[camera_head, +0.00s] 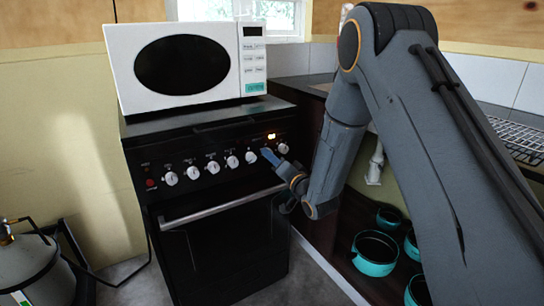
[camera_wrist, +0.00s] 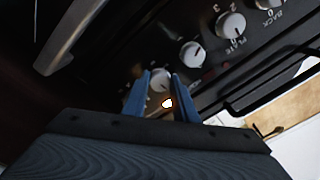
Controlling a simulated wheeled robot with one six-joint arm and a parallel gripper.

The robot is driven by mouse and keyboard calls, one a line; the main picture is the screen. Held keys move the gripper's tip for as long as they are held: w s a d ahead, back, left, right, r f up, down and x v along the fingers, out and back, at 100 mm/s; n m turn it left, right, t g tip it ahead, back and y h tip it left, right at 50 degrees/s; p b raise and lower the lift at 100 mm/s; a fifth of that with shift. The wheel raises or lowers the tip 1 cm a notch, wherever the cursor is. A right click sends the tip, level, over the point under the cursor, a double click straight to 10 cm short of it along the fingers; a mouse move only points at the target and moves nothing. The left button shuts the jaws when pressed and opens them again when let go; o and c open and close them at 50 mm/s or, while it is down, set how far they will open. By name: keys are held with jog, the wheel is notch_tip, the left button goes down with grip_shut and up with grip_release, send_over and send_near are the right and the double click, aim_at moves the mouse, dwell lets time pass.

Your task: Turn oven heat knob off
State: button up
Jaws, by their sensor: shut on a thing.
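The black oven (camera_head: 225,235) stands against the wall, with a row of white knobs across its front panel. My gripper (camera_head: 277,160) is at the right end of that row, by the rightmost white knob (camera_head: 283,148). In the wrist view, the blue fingers of my gripper (camera_wrist: 161,76) are on both sides of a white knob (camera_wrist: 159,85), closed on it. The held knob's pointer and label are not readable.
A white microwave (camera_head: 222,100) sits on top of the oven. The oven's handle bar (camera_head: 222,207) runs below the knobs. Teal pots (camera_head: 375,252) stand low at right. A gas cylinder (camera_head: 35,268) stands at left.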

jog(key=shift+m, duration=0.9)
jog(key=o, duration=1)
jog(key=shift+o, duration=0.2)
jog(key=v, duration=0.7)
jog(key=shift+s+d+p, duration=0.2)
jog(key=shift+s+p, duration=0.15)
jog(key=shift+p, duration=0.1)
